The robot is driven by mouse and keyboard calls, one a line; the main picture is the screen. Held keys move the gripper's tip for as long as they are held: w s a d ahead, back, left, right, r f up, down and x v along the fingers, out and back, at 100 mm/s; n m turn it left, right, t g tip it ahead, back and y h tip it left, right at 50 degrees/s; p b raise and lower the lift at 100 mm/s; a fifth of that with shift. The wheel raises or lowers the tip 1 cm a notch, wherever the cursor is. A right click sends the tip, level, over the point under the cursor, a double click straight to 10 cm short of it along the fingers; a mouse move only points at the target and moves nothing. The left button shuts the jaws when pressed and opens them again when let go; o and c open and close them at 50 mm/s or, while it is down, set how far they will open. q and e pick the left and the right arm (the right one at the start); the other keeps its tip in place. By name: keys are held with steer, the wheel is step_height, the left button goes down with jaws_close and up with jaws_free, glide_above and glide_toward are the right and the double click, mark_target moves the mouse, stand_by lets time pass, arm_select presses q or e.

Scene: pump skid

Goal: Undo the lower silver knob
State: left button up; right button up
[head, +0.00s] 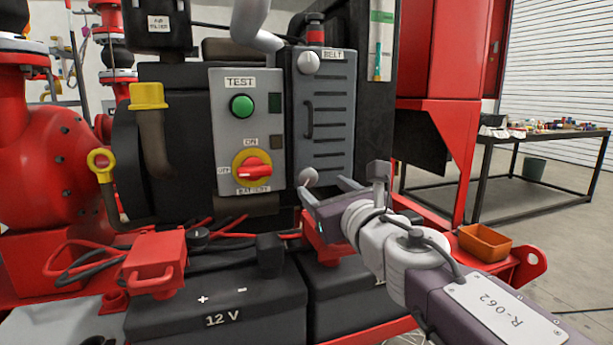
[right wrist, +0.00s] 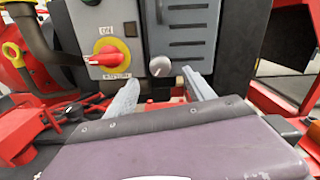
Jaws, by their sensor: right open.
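The lower silver knob (head: 308,178) is at the bottom left of the grey belt cover (head: 325,120). It also shows in the right wrist view (right wrist: 160,66), beyond and above the gap between my fingers. The upper silver knob (head: 308,62) is at the top of the cover, by the BELT label. My right gripper (head: 327,191) is open and empty, just below and right of the lower knob in the head view. In the right wrist view its two fingers (right wrist: 162,88) are spread apart, and I see no contact with the knob. My left gripper is not in view.
Left of the cover is a grey panel (head: 229,161) with a green TEST button (head: 242,105) and a red battery switch (head: 252,170). Black 12 V batteries (head: 220,309) with red cables lie below. An orange tray (head: 485,242) sits on the red frame at right.

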mark_target(309, 177)
steer(key=x, duration=0.8)
steer(key=shift+w+a+f, duration=0.1)
steer(key=shift+w+f, duration=0.05)
steer(key=shift+w, duration=0.2)
jaws_close()
